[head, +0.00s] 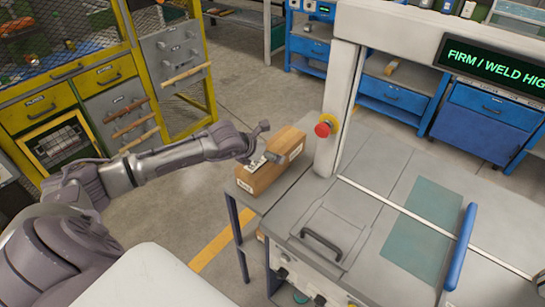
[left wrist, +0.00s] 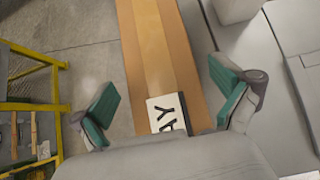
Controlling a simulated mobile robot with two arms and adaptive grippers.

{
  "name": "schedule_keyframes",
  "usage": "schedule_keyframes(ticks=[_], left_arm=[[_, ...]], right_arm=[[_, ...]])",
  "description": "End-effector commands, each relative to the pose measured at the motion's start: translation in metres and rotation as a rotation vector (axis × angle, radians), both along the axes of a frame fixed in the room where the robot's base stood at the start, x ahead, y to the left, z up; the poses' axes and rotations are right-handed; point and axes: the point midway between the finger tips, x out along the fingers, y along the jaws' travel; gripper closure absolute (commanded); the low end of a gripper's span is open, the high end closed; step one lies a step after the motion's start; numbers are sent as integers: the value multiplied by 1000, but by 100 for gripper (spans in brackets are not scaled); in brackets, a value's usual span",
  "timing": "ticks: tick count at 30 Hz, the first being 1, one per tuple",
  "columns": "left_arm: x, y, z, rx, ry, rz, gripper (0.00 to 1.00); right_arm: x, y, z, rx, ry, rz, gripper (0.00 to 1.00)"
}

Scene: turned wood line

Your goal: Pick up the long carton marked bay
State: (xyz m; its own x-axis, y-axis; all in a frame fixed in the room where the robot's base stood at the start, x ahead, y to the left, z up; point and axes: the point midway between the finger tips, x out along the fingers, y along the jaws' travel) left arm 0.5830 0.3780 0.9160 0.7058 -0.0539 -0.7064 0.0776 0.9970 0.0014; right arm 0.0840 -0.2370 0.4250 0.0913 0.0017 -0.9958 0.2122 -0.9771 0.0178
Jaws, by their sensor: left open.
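The long brown carton (head: 265,178) lies on a grey side shelf in the head view, left of the white machine post. In the left wrist view the carton (left wrist: 152,50) runs away from me, with a white label (left wrist: 167,113) showing "AY"; the rest of the label is hidden by my gripper body. My left gripper (head: 262,147) is over the carton's top in the head view. In the left wrist view the open, green-padded fingers of the left gripper (left wrist: 167,95) appear on either side of the carton, with gaps. My right gripper is not in view.
A red stop button (head: 325,126) on the white post (head: 337,105) stands close to the carton. The grey machine bench (head: 365,230) with a black handle lies to the right. A yellow-framed drawer cabinet (head: 110,85) stands at the left. Floor is free between them.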

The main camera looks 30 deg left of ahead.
Motion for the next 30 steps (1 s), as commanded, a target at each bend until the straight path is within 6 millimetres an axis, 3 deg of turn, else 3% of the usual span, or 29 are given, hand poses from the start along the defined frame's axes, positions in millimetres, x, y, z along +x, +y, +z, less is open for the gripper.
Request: schedule_keyframes(ticks=[3, 7, 17, 30], left_arm=[[15, -1, -6, -4, 0, 1, 0], [25, -1, -19, -3, 1, 1, 0], [29, -1, -25, -1, 0, -1, 0], [29, -1, -25, -1, 1, 0, 72]], right_arm=[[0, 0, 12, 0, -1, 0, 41], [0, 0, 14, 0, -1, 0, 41], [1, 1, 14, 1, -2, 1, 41], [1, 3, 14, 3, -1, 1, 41]])
